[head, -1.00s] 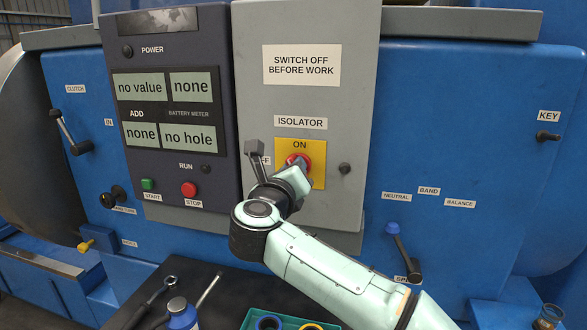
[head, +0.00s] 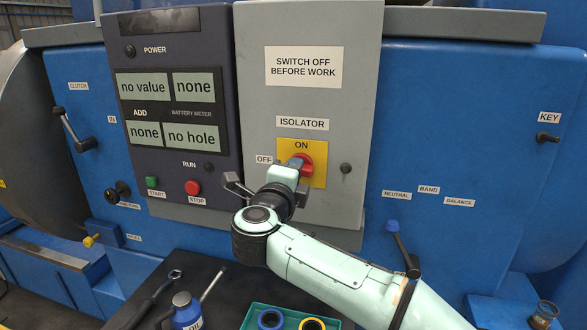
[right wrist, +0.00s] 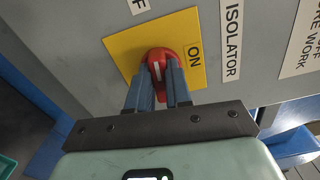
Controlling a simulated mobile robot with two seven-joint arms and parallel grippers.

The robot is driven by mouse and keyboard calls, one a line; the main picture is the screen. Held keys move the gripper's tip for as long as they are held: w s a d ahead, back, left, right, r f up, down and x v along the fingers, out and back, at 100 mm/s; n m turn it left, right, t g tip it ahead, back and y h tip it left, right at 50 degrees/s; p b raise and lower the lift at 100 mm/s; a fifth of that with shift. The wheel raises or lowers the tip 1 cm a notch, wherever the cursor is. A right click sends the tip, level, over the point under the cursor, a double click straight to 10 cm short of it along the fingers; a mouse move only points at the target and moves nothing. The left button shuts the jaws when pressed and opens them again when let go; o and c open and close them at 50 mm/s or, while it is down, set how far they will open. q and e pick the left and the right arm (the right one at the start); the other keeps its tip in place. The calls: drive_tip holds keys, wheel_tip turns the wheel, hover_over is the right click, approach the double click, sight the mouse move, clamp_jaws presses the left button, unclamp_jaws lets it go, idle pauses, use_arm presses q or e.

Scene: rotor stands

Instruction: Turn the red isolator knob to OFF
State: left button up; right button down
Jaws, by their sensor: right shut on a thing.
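The red isolator knob (head: 307,166) sits on a yellow plate (head: 319,177) on the grey cabinet, below the ISOLATOR label. ON is printed above it, and the OFF label (head: 264,159) is to its left. My right gripper (head: 296,164) reaches it from the lower left. In the right wrist view, the blue-grey fingers (right wrist: 159,78) are shut on the knob (right wrist: 161,57), one on each side. A white mark shows on the knob between them; its exact angle is hard to tell. My left gripper is not in view.
A small dark knob (head: 346,168) is right of the yellow plate. The panel at left has a green START button (head: 152,182) and a red STOP button (head: 192,187). A green tray (head: 246,318) and tools lie below.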

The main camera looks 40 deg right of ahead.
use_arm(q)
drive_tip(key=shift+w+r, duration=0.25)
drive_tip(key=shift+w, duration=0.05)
use_arm(e)
drive_tip(key=shift+d+r+n, duration=0.1)
drive_tip(key=shift+n, duration=0.5)
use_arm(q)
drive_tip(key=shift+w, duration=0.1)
use_arm(e)
drive_tip(key=c, duration=1)
unclamp_jaws()
drive_tip(key=shift+c, duration=0.2)
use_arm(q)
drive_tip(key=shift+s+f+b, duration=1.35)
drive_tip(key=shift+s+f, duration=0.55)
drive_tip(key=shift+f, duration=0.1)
use_arm(e)
drive_tip(key=v, duration=1.3)
drive_tip(key=shift+a, duration=0.2)
